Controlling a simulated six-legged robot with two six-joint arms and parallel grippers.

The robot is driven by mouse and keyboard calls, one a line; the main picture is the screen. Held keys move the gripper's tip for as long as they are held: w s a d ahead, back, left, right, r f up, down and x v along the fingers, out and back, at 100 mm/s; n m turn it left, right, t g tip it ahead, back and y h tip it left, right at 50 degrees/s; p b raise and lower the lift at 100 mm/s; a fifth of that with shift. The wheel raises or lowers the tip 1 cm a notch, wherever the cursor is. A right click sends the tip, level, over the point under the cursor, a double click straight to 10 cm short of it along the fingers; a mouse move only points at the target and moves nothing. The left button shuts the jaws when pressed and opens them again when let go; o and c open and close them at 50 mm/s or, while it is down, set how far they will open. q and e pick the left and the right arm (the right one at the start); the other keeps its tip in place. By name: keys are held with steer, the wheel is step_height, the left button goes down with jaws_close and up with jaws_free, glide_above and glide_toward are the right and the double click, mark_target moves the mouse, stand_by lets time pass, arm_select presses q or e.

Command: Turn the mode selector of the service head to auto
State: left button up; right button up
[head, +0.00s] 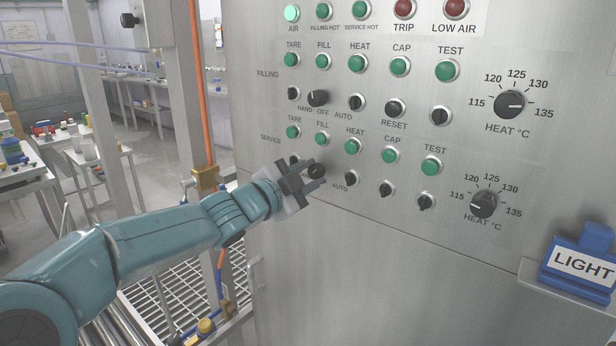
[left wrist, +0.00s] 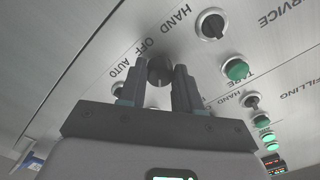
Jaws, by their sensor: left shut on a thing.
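The service mode selector is a dark round knob (head: 316,171) on the lower, SERVICE row of the steel panel, beside the AUTO label. My left gripper (head: 313,175) reaches it from the left, with one finger above and one below the knob. In the left wrist view the knob (left wrist: 159,70) sits between the two fingertips of my left gripper (left wrist: 158,76), with HAND, OFF and AUTO printed around it. The gripper is shut on the knob. Which way the knob's pointer faces is hidden. My right gripper is not in view.
A similar FILLING mode selector (head: 317,97) sits above. Smaller service knobs (head: 350,178) and green buttons (head: 352,146) are close to my gripper. A heat dial (head: 484,204) is further right. A blue LIGHT box (head: 581,264) stands on a ledge at lower right.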

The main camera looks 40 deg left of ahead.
arm_select(q)
steer(key=o, duration=1)
steer(key=shift+o, duration=0.2)
steer(key=shift+s, duration=0.1)
steer(key=s+a+p, duration=0.1)
steer(key=s, duration=1.5)
steer(key=shift+a, duration=0.1)
